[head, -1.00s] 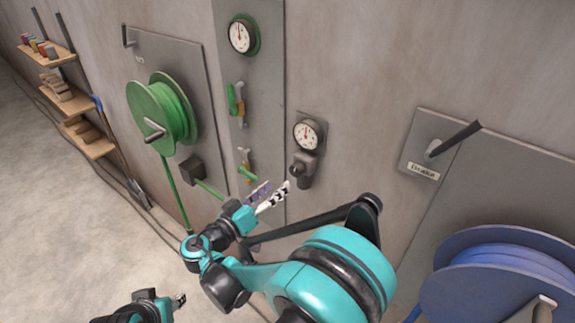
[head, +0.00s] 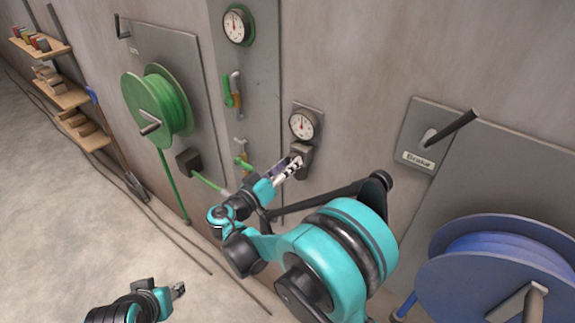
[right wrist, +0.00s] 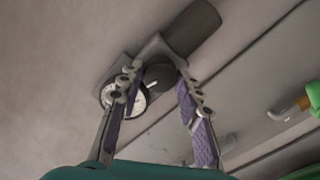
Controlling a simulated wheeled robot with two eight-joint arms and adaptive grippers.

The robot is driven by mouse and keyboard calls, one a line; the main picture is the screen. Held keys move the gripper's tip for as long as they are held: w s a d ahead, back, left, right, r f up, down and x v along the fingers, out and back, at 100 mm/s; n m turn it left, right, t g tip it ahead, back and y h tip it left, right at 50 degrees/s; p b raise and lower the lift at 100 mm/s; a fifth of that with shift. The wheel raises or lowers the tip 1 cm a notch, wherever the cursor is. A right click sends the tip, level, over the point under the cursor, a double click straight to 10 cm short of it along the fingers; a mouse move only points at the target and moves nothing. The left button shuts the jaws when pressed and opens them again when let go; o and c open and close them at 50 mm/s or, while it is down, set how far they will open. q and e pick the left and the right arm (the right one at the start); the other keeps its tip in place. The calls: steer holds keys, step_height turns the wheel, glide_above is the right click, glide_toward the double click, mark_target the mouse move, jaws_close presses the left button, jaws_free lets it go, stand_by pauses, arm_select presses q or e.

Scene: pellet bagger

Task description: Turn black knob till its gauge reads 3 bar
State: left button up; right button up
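The gauge (head: 302,125) has a white round face and sits on a small grey wall plate. Its needle points roughly up; the figures are too small to read. The grey regulator body (head: 304,153) is below it. My right gripper (head: 295,163) is at the regulator and hides the black knob in the head view. In the right wrist view the black knob (right wrist: 160,76) lies between the spread fingertips of my right gripper (right wrist: 158,82), and the gauge (right wrist: 135,100) is partly behind the left finger. Contact with the knob is unclear. My left gripper (head: 178,290) is low and away from the wall.
A tall grey panel left of the regulator carries another gauge (head: 236,25) and a green-handled valve (head: 228,92). A green hose reel (head: 160,105) is farther left. A brake lever (head: 450,128) and a blue reel (head: 500,270) are at right. Open floor lies at left.

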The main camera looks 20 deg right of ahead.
steer(key=shift+c, duration=1.2)
steer(key=shift+n+b, duration=2.35)
steer(key=shift+n, duration=3.45)
